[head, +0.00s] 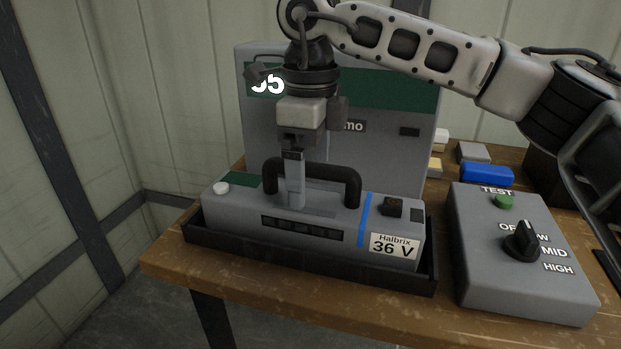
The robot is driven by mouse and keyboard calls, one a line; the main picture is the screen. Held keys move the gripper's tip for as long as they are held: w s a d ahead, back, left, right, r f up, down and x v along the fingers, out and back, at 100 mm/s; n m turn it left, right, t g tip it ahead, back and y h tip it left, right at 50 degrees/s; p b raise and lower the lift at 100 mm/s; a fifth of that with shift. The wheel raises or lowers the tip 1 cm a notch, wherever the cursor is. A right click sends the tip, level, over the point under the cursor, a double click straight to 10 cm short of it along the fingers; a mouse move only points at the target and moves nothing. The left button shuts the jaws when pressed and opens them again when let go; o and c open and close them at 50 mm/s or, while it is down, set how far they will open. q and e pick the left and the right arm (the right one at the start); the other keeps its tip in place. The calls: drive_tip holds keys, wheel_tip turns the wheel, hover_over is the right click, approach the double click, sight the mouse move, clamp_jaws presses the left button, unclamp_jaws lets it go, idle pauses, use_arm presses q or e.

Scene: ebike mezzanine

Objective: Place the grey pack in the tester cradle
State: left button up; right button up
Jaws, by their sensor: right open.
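The grey pack (310,222) has a black handle, a blue stripe and a label reading "Halbrix 36 V". It sits level inside the low black tray-like cradle (310,262) near the table's front left edge. The cradle's walls surround its base; I cannot tell whether it rests fully on the bottom. My right gripper (295,188) points down over the middle of the pack, at the handle. It is open, with its fingers at the handle bar and low over the pack's top. One finger hides part of the handle. My left gripper is not in view.
A tall grey cabinet (260,135) with a green band stands right behind the cradle. A grey control box (490,290) with a green TEST button and black knob stands to the right. A blue block (487,174) and a grey block (473,152) lie behind it on the wooden table (170,258).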

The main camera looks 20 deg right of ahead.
wheel_tip(320, 180, up, 9)
drive_tip(key=shift+r+p, duration=0.1)
drive_tip(key=shift+p, duration=0.3)
